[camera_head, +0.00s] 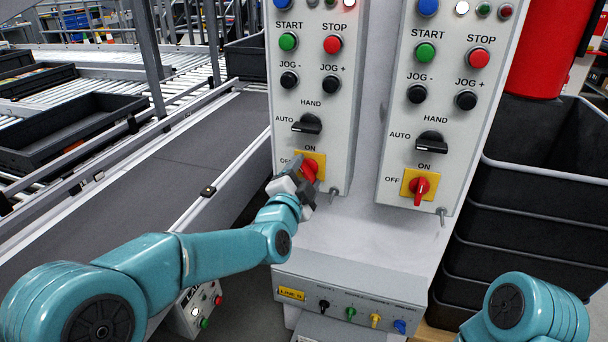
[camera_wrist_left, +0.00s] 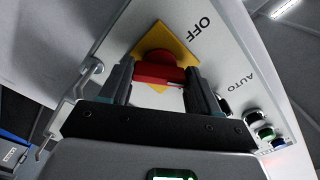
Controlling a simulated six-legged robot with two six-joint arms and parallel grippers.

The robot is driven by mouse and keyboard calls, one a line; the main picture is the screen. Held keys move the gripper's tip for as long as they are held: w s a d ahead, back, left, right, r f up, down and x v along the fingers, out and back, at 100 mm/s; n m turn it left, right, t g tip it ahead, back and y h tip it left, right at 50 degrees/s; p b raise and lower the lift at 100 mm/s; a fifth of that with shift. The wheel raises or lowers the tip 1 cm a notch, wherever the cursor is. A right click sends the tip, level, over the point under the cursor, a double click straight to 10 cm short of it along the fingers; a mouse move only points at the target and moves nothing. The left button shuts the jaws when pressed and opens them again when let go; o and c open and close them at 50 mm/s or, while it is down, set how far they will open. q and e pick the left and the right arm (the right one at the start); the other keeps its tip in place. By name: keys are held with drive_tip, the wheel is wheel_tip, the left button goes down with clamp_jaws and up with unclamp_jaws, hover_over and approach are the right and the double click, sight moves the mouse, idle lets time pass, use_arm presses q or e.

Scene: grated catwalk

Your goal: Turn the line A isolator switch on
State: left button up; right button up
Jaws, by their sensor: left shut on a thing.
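A red rotary switch handle (camera_head: 309,173) sits on a yellow plate (camera_head: 319,159) low on the left grey control panel (camera_head: 345,120), with ON above it and OFF to its left. My left gripper (camera_head: 303,183) is at this handle and partly covers it and the OFF label. In the left wrist view the red handle (camera_wrist_left: 158,70) lies between the two fingers of my left gripper (camera_wrist_left: 160,85), which is shut on it. The handle's exact angle is hard to tell. No readable label at the switch names line A. My right gripper is out of view.
A matching right panel (camera_head: 450,130) has its own red switch (camera_head: 420,187) on yellow. Black selector knobs (camera_head: 307,124) sit just above the switches. A lower box (camera_head: 345,298) has coloured connectors. Black crates (camera_head: 530,200) stand right; a conveyor (camera_head: 190,150) runs left.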

use_arm(q)
drive_tip(key=m+p, duration=0.1)
drive_tip(key=m, duration=0.5)
drive_tip(key=shift+m, duration=0.4)
idle(0.4)
drive_tip(key=o, duration=1.1)
drive_tip(key=shift+c, duration=0.2)
drive_tip(key=shift+s, duration=0.1)
drive_tip(key=b+v, duration=0.1)
drive_tip(key=v, duration=1.5)
